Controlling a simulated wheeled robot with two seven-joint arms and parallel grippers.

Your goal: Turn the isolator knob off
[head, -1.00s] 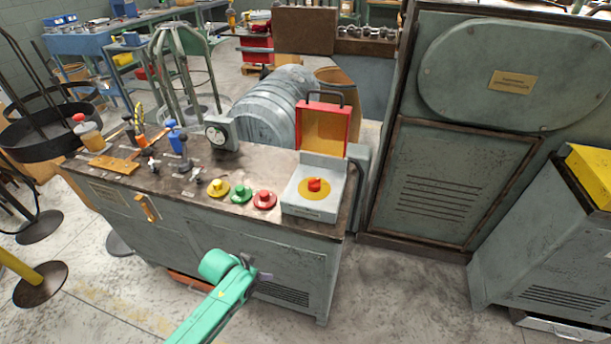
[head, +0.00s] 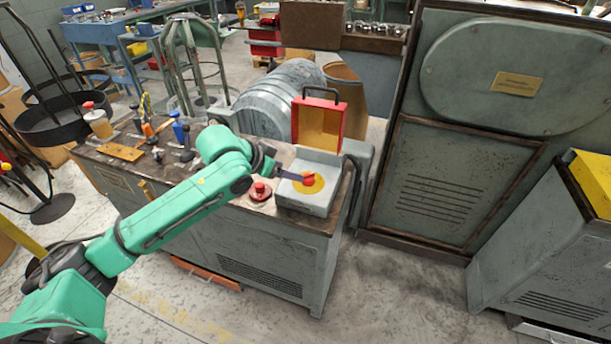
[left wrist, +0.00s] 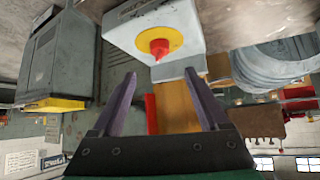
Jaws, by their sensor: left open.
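The isolator knob (head: 309,179) is red and sits on a yellow disc on top of a grey box (head: 305,205). The box's red lid (head: 319,117) stands open behind it. In the left wrist view the knob (left wrist: 159,48) shows ahead of the fingertips, roughly centred between them. My left gripper (head: 298,178) is open and empty, reaching in from the left with its fingers pointing at the knob. In the left wrist view its two dark fingers (left wrist: 160,75) are spread wide. I cannot tell whether a finger touches the knob. My right gripper is not in view.
A red push button (head: 260,191) sits on the bench left of the box. My left arm hides other buttons. Levers and an orange tray (head: 120,151) lie farther left. A tall grey cabinet (head: 450,190) stands right, with floor between it and the bench.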

